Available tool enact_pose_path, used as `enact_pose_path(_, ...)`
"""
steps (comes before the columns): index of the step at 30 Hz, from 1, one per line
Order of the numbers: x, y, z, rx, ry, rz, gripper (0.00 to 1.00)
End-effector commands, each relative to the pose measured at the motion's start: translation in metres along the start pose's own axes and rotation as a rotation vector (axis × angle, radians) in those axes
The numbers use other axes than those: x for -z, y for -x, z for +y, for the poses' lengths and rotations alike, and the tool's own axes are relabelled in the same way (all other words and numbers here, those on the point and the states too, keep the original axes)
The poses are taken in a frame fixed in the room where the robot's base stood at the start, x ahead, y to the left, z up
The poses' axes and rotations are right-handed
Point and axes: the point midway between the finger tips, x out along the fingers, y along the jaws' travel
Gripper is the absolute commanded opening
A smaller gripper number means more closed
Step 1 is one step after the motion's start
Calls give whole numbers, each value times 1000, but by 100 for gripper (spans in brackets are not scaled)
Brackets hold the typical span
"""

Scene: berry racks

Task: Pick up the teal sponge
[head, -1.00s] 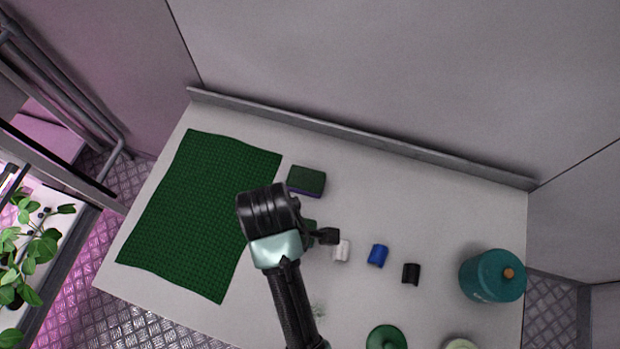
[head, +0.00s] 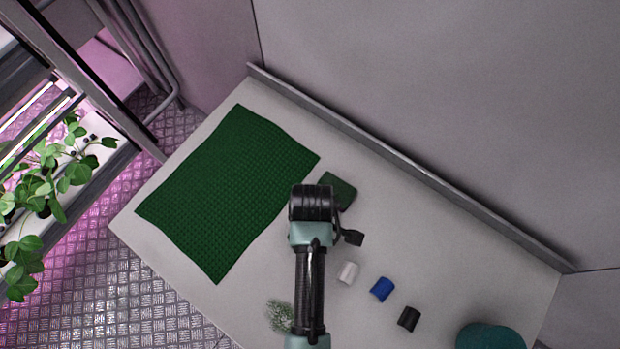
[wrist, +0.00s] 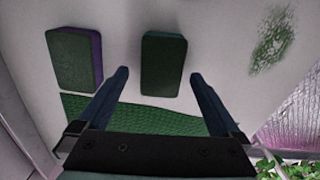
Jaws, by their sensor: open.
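The teal sponge (wrist: 163,62) shows in the wrist view as a dark green block with a teal edge, lying flat on the pale table. My gripper (wrist: 160,74) is open, and its two fingertips show on either side of the sponge's near part. Nothing is held, and I cannot tell the height of the fingers above the table. In the head view my arm and wrist hide the teal sponge and the fingertips.
A similar sponge with a purple edge (wrist: 75,58) lies left of it; its dark top shows in the head view (head: 339,190). A green mat (head: 228,190) covers the table's left. White (head: 348,272), blue (head: 382,289) and black (head: 409,319) small pieces lie to the right.

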Motion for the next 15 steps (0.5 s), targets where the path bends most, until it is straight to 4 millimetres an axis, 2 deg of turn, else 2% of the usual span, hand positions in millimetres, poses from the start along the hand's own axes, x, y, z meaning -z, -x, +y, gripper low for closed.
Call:
enact_pose_path(9, 1, -40, -4, 3, -1, -2, 100)
enact_pose_path(15, 2, -47, -4, 1, -1, 0, 100)
